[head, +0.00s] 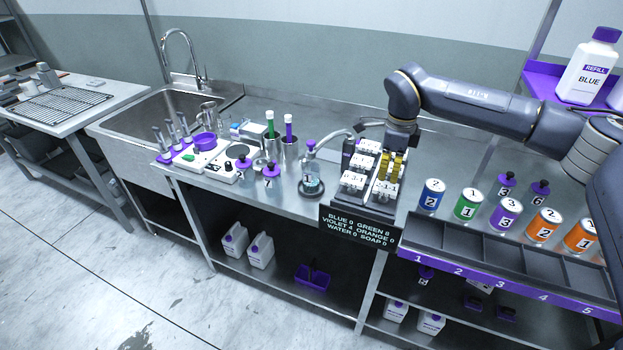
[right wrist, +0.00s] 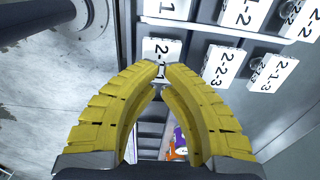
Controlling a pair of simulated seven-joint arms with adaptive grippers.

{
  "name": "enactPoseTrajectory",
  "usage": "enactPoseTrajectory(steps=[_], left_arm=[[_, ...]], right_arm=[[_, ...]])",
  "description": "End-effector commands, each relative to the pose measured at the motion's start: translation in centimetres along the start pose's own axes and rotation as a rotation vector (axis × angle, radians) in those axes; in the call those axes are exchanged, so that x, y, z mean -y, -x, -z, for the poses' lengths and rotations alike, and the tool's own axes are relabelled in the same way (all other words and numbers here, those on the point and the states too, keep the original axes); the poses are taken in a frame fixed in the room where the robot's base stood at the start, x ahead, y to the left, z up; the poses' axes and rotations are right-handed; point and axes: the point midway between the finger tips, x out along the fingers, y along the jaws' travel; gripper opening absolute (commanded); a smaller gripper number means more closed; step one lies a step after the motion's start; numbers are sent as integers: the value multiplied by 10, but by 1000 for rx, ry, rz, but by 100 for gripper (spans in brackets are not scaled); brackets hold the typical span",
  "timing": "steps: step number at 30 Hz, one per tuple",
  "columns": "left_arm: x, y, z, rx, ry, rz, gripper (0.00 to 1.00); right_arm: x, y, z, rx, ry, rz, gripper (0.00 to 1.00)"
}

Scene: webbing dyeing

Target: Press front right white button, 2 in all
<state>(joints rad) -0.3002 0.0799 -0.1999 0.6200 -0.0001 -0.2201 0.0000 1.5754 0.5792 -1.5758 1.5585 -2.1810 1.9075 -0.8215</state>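The button panel (head: 362,207) is a dark unit with white numbered buttons in two columns on the steel counter. Its front right white button (head: 384,190) lies just below my right gripper's yellow fingertips (head: 386,177). In the right wrist view the fingertips (right wrist: 162,68) come together over the lower edge of a white button (right wrist: 160,48), partly covering its label. The fingers are shut with nothing visible between them. Whether they touch the button I cannot tell. My left gripper is not in view.
A glass flask with a tube (head: 311,182) stands left of the panel. Numbered cans, including a blue one (head: 430,194), stand to its right behind a dark slotted tray (head: 500,260). A refill bottle (head: 589,68) is on a purple shelf. A sink (head: 190,98) is far left.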

Motion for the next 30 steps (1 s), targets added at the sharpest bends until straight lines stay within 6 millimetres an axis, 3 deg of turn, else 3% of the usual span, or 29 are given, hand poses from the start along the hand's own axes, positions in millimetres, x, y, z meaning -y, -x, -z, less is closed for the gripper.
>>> enactPoseTrajectory(steps=[12,30], left_arm=[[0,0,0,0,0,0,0],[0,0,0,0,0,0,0]], right_arm=[[0,-1,0,0,0,0,0],[0,-21,0,-1,0,-1,0]])
